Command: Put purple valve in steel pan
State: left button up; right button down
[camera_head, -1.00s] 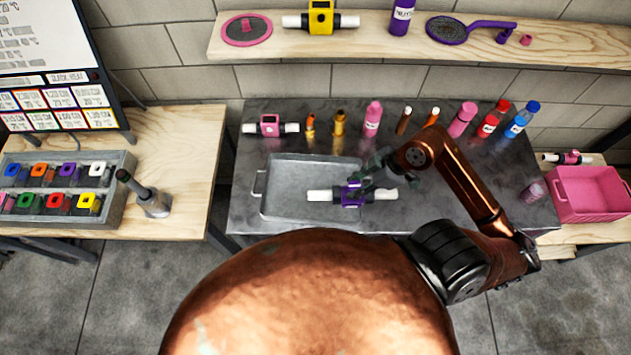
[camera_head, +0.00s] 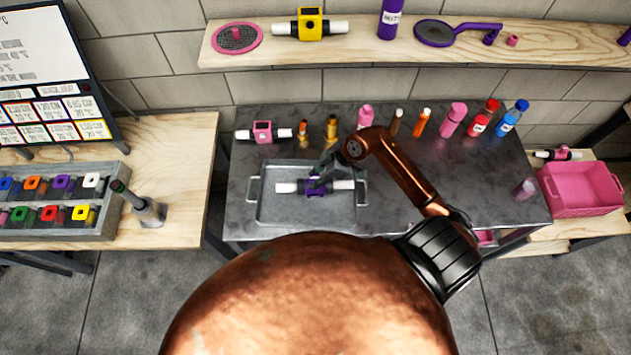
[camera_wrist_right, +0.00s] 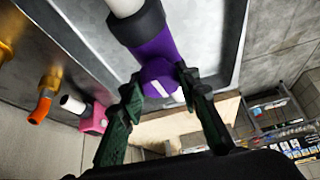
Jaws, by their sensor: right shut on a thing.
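The purple valve (camera_head: 315,186), a purple body with black collars and white pipe ends, is over the middle of the steel pan (camera_head: 290,215). My right gripper (camera_head: 321,176) is shut on the valve's purple body. In the right wrist view, the two green fingers of the gripper (camera_wrist_right: 160,92) sit on either side of the purple knob of the valve (camera_wrist_right: 152,45), with the pan (camera_wrist_right: 205,45) behind it. I cannot tell whether the valve touches the pan floor. My left gripper is not in view.
A pink valve (camera_head: 262,132) and several bottles, including a pink one (camera_head: 453,119), stand along the back of the metal table (camera_head: 400,205). A pink crate (camera_head: 580,190) is at the right. A grey tray of coloured parts (camera_head: 60,222) is at the left.

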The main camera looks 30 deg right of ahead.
jog(key=shift+s+f, duration=0.1)
jog(key=shift+f, duration=1.05)
jog(key=c, duration=1.5)
grip_release()
jog(key=shift+f, duration=0.1)
jog(key=shift+o, duration=0.2)
jog(key=v, duration=1.2)
jog(key=shift+d, duration=0.1)
